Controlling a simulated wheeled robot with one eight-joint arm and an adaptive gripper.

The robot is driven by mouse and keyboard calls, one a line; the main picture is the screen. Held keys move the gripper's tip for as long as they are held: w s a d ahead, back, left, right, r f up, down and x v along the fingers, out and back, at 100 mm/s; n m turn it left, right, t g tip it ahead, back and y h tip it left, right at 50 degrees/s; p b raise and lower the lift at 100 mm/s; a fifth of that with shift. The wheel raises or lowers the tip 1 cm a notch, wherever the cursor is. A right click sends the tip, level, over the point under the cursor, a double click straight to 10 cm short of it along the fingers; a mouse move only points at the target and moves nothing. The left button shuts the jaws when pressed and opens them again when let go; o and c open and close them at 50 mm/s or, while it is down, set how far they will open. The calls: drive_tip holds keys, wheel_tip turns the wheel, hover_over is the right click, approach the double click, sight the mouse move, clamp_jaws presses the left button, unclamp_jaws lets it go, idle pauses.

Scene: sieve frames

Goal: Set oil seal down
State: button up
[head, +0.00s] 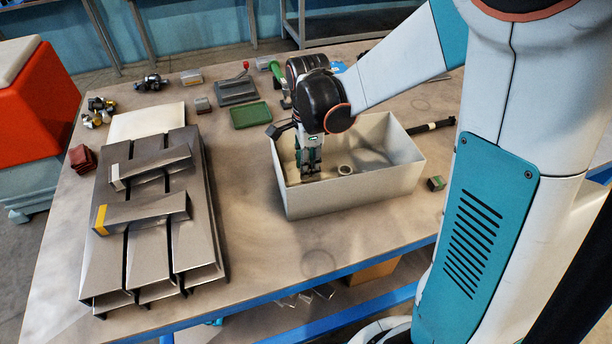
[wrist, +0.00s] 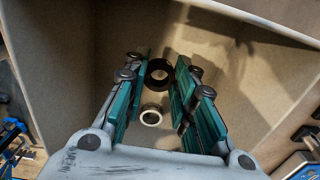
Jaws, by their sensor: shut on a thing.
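My gripper (head: 310,172) reaches down into a pale open bin (head: 355,197), near its left end. In the wrist view its green-padded fingers (wrist: 159,75) are shut on a dark ring, the oil seal (wrist: 158,72), which sits between the fingertips. I cannot tell whether the seal touches the bin floor. A lighter metallic ring (wrist: 151,115) lies on the bin floor beside it; a ring (head: 345,170) also shows there in the head view, right of the fingers. The held seal is hidden by the fingers in the head view.
The bin walls stand close around my gripper. Grey metal channels (head: 165,245) fill the table's left side. The table's front middle is clear.

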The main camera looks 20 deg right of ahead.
drive_tip(key=shift+f+b, duration=0.7)
drive_tip(key=shift+f, duration=1.7)
drive_tip(key=shift+f, duration=0.15)
drive_tip(key=o, duration=0.9)
drive_tip(key=shift+c, duration=0.2)
